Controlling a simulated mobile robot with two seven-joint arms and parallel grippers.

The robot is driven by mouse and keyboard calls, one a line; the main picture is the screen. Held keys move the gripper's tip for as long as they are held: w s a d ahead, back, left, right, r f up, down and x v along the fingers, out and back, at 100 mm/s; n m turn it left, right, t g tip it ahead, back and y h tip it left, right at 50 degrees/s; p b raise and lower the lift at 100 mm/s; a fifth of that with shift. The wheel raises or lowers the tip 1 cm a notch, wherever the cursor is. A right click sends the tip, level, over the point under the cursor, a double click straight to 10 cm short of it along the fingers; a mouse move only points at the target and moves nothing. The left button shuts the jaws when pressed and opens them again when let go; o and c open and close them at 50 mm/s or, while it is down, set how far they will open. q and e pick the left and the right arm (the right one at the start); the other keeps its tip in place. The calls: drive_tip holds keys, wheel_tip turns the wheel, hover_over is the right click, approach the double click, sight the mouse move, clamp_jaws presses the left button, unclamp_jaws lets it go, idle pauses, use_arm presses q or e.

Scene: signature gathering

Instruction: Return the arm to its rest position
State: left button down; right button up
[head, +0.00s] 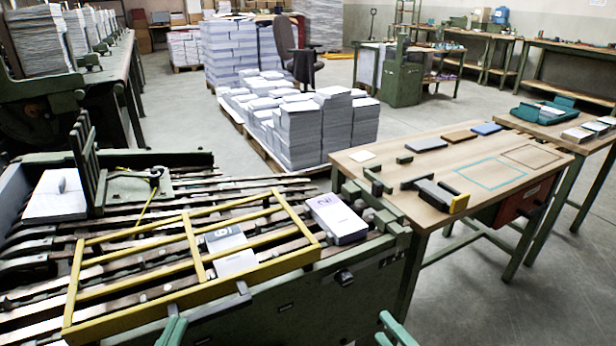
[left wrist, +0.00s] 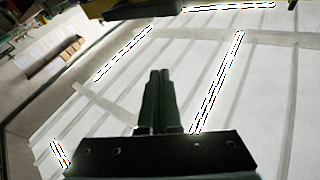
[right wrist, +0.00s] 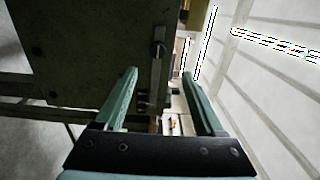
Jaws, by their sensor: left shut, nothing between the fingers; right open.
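My left gripper (head: 172,331) shows at the bottom edge of the head view, in front of the green machine (head: 270,310). In the left wrist view its two dark fingers (left wrist: 158,100) are pressed together with nothing between them, against a white ceiling with lights. My right gripper (head: 395,330) shows at the bottom edge of the head view, right of the machine's front. In the right wrist view its teal fingers (right wrist: 163,105) stand apart and no object is held between them. Most of both arms is out of the head view.
A yellow guard frame (head: 195,240) lies over the machine's rails. A numbered paper stack (head: 337,217) and another (head: 228,250) sit on the machine. A wooden table (head: 420,200) with small blocks stands at right. Floor at the lower right is clear.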

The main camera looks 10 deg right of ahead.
drive_tip(key=s+a+r+n+t+p, duration=0.1)
drive_tip(key=s+a+r+n, duration=0.15)
drive_tip(key=r+n, duration=0.6)
drive_tip(key=s+a+r+n+t+p, duration=0.1)
drive_tip(key=s+a+r+n+t, duration=0.3)
drive_tip(key=n, duration=0.8)
use_arm(q)
drive_tip(key=s+a+f+n+g+y+p, duration=0.2)
drive_tip(key=s+f+g+p, duration=0.6)
drive_tip(key=p, duration=1.3)
drive_tip(key=f+n+g+y, duration=0.1)
drive_tip(key=n+g+y, duration=0.1)
drive_tip(key=y, duration=0.1)
drive_tip(key=shift+s+a+f+n+g+p, duration=0.3)
drive_tip(key=shift+s+a+f+g+p, duration=0.05)
drive_tip(key=shift+s+a+f+g, duration=0.05)
use_arm(e)
drive_tip(key=s+d+f+m+g+h, duration=0.1)
drive_tip(key=s+f+m+g+h, duration=0.1)
drive_tip(key=g, duration=0.4)
drive_tip(key=s+d+f+m+g+h, duration=0.2)
drive_tip(key=s+f+g, duration=0.2)
drive_tip(key=f+g, duration=0.2)
drive_tip(key=shift+s+d+f+m+g, duration=0.25)
drive_tip(key=shift+f+m+g, duration=0.15)
drive_tip(key=shift+f, duration=0.2)
